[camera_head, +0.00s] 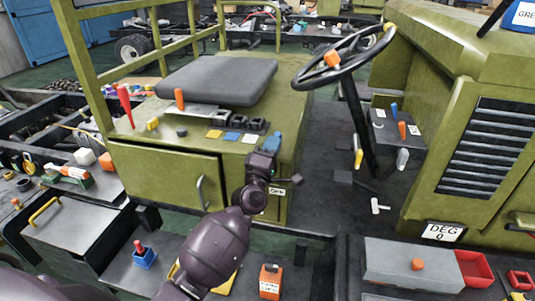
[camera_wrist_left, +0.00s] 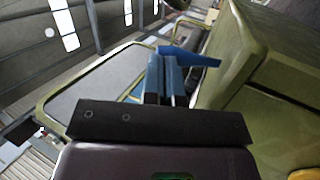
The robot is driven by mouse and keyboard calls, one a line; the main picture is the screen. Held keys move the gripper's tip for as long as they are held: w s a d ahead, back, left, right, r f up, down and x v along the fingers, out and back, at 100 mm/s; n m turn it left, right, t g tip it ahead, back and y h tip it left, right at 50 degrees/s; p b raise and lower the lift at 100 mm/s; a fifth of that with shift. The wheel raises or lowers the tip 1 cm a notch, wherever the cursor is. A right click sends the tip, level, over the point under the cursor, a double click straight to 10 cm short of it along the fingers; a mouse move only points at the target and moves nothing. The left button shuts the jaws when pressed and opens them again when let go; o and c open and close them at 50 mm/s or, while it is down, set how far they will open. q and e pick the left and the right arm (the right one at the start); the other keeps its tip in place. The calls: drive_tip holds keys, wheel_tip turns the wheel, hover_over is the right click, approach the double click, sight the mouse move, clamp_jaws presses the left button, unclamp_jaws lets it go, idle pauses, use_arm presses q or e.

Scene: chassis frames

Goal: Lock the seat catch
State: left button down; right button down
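The dark seat (camera_head: 217,80) lies on the green seat box (camera_head: 165,175). A blue handle (camera_head: 273,141) is at the box's right front corner; I cannot tell for certain that it is the seat catch. It also shows in the left wrist view as a blue bar (camera_wrist_left: 195,56) pointing right. My left gripper (camera_head: 266,156) is at this handle. Its fingers (camera_wrist_left: 163,80) stand close together with blue between and beyond them, and look shut on the handle. The gripper hides the handle's lower part and mount. My right gripper is not in view.
A steering wheel (camera_head: 340,60) and its column stand to the right. A red lever (camera_head: 124,103) and an orange-knobbed lever (camera_head: 179,99) rise from the seat box. A grey box (camera_head: 412,262) and an orange block (camera_head: 270,283) are in front. The floor between seat box and column is mostly clear.

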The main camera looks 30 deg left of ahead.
sight(275, 134)
use_arm(q)
drive_tip(key=shift+a+r+p+x, duration=0.1)
drive_tip(key=shift+r+p+x, duration=0.1)
drive_tip(key=shift+x, duration=0.65)
drive_tip(key=shift+a+r+p+x, duration=0.1)
drive_tip(key=shift+r+p+x, duration=0.05)
drive_tip(key=shift+x, duration=0.75)
drive_tip(key=shift+s+r, duration=0.15)
drive_tip(key=shift+r, duration=0.25)
